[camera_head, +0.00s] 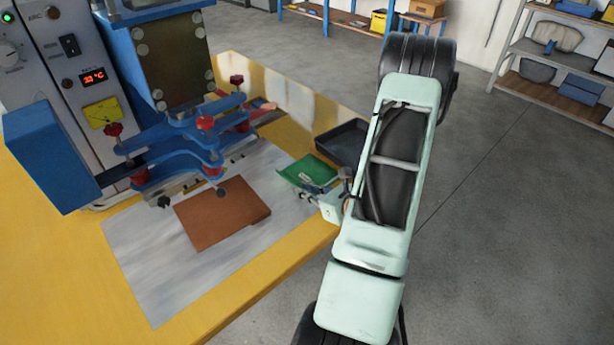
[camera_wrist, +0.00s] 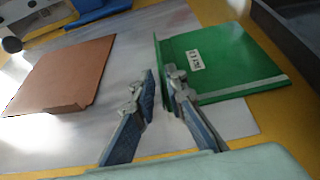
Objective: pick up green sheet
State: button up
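The green sheet (camera_head: 306,171) lies on the yellow table at the right of the grey plate, partly over it. In the wrist view the green sheet (camera_wrist: 232,62) has a raised lip along its left edge and a small white label. My gripper (camera_head: 309,195) is low at the sheet's near side. In the wrist view my gripper (camera_wrist: 161,80) is open, with a gap between its fingertips. The raised lip stands between the fingers; the right finger overlaps the sheet in the picture. I cannot tell whether either finger touches it.
A brown sheet (camera_head: 220,215) lies on the grey plate (camera_head: 150,270), left of my gripper. A dark tray (camera_head: 343,140) stands just behind the green sheet. A blue-armed clamp machine (camera_head: 180,160) stands at the left. The near part of the plate is clear.

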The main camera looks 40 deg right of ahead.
jog(key=shift+w+f, duration=0.1)
jog(key=shift+w, duration=0.15)
grip_shut()
